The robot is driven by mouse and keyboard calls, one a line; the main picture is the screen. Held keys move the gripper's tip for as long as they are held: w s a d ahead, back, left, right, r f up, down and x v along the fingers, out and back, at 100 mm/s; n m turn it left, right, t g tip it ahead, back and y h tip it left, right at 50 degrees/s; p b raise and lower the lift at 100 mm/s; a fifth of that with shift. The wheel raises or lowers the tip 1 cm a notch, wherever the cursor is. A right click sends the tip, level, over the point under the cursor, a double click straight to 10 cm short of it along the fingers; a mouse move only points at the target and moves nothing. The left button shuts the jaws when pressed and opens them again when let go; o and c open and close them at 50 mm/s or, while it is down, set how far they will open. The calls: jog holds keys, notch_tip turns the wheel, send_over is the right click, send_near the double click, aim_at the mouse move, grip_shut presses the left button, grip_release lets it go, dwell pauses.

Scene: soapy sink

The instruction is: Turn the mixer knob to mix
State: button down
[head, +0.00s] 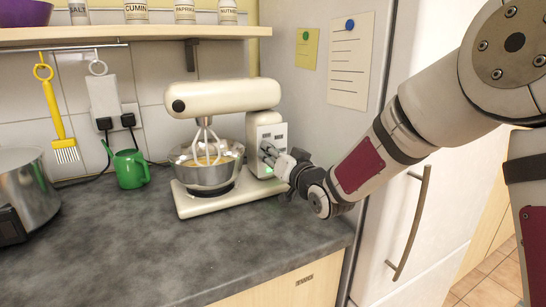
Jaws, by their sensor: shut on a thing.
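The cream stand mixer (222,97) stands near the right end of the dark worktop, its head lowered. Its wire whisk (205,140) reaches into a steel bowl (211,175) holding something yellow. My gripper (268,156) comes in from the right, its fingertips at the mixer's column (264,132). The fingers are shut on the knob there, and they hide it. A small green light shows on the column just below the fingers.
A fridge (330,95) with pinned notes stands right of the worktop, its handle (412,225) near my arm. A green watering can (130,168) and a metal pot (25,195) stand at left. A spice shelf (110,34) hangs above. The front worktop is clear.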

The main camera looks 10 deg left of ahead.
jog(key=shift+m, duration=0.7)
jog(key=c, duration=1.3)
grip_release()
jog(key=v, duration=1.2)
